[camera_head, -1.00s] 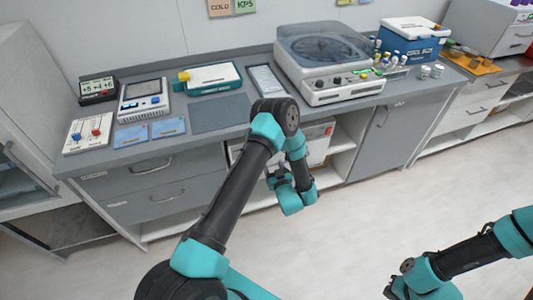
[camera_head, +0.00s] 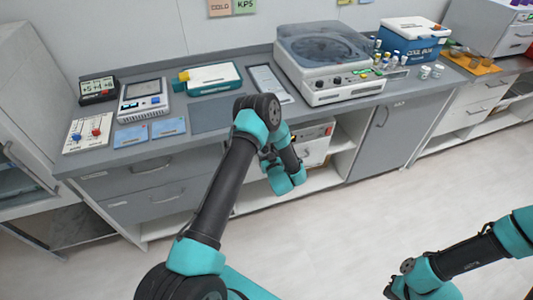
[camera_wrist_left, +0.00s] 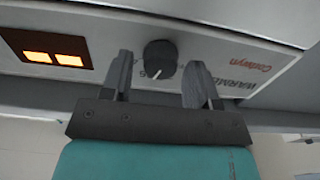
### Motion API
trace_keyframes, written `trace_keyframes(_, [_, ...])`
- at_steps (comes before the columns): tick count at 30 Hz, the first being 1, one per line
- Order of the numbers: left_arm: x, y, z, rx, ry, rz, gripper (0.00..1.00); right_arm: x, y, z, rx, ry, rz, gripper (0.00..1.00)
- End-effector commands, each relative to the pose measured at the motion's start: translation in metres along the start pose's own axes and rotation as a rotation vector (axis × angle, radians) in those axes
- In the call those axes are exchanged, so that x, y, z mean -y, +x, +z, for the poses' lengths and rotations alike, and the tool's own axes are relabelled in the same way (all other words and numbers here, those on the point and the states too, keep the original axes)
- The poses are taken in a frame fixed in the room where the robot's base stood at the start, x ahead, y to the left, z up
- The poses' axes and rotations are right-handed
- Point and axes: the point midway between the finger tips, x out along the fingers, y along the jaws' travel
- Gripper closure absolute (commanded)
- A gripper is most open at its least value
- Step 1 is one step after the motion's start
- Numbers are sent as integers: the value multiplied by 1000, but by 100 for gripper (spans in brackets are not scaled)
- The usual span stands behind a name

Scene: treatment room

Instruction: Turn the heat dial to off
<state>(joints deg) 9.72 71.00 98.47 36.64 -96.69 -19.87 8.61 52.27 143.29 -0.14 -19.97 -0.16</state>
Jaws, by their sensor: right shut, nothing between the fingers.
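The heat dial (camera_wrist_left: 160,57) is a round dark knob with a white pointer line, on the pale front of the warmer (camera_wrist_left: 245,75). The pointer aims toward the bottom of the left wrist view, near small markings that I cannot read clearly. My left gripper (camera_wrist_left: 160,64) is open, with one finger on each side of the dial; I cannot tell whether either touches it. In the head view the warmer (camera_head: 313,151) sits under the counter, partly hidden by my left arm, and the dial is hidden. My right gripper (camera_head: 392,289) is shut and empty at the lower right.
The warmer's display (camera_wrist_left: 55,48) glows orange beside the dial. The grey counter (camera_head: 215,113) juts out above the warmer. A centrifuge (camera_head: 330,65) and several instruments stand on it. A closed grey cabinet door (camera_head: 380,132) is to the right. The floor in front is clear.

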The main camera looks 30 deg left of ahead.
Motion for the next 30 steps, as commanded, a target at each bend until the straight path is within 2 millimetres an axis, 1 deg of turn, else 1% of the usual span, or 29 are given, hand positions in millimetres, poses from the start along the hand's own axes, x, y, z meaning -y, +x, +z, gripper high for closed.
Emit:
trace_keyframes(1, [0, 0, 0, 0, 0, 0, 50, 0, 0, 0, 0, 0, 0, 100])
trace_keyframes(2, [0, 0, 0, 0, 0, 0, 53, 0, 0, 0, 0, 0, 0, 100])
trace_keyframes(13, [0, 0, 0, 0, 0, 0, 88, 0, 0, 0, 0, 0, 0, 100])
trace_keyframes(23, [0, 0, 0, 0, -31, 0, 88, 0, 0, 0, 0, 0, 0, 100])
trace_keyframes(30, [0, 0, 0, 0, -136, 0, 88, 0, 0, 0, 0, 0, 0, 100])
